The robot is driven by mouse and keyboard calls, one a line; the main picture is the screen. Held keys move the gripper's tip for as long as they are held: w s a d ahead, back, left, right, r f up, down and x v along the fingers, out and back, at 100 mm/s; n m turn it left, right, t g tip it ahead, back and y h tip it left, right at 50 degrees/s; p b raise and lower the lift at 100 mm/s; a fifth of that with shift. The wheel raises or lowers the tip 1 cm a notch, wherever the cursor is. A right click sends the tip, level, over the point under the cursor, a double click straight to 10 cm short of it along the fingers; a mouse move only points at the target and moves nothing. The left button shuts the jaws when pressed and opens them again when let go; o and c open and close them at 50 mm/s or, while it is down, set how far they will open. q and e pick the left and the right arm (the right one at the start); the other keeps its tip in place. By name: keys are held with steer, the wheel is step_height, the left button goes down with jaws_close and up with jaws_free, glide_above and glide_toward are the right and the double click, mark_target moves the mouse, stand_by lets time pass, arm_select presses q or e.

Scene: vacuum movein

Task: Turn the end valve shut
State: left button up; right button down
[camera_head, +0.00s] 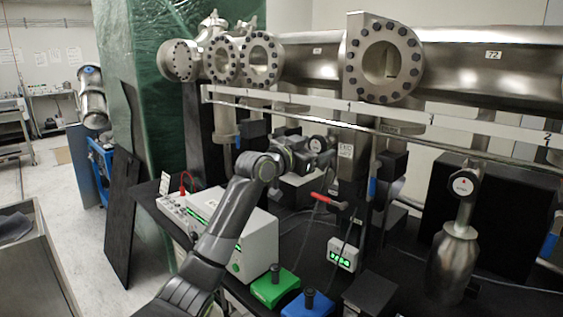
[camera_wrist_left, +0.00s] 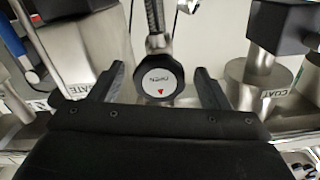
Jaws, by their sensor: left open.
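A round dark valve knob with a white face and a small red mark (camera_wrist_left: 160,82) sits between the two fingers of my left gripper (camera_wrist_left: 160,88) in the left wrist view. The fingers are spread on either side of it, with a gap each side. In the head view my left gripper (camera_head: 297,158) is at the lower pipework, beside a dark round knob (camera_head: 318,144). A second knob with a white face and red mark (camera_head: 464,186) is on a steel fitting at the right. I cannot tell which knob is the end valve. My right gripper does not show.
A large steel beam pipe (camera_head: 480,72) with flanges runs above, over a pale rail (camera_head: 300,105). A grey controller box (camera_head: 255,250), a green box (camera_head: 274,289), a blue box (camera_head: 307,306) and a red-handled tool (camera_head: 329,201) are below. Posts labelled COAT (camera_wrist_left: 262,78) and GATE flank the knob.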

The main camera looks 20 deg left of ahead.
arm_select(q)
steer(key=b+v, duration=0.2)
steer(key=v, duration=1.3)
steer(key=shift+s+b, duration=0.25)
steer(key=shift+b, duration=0.15)
steer(key=shift+a+f, duration=0.1)
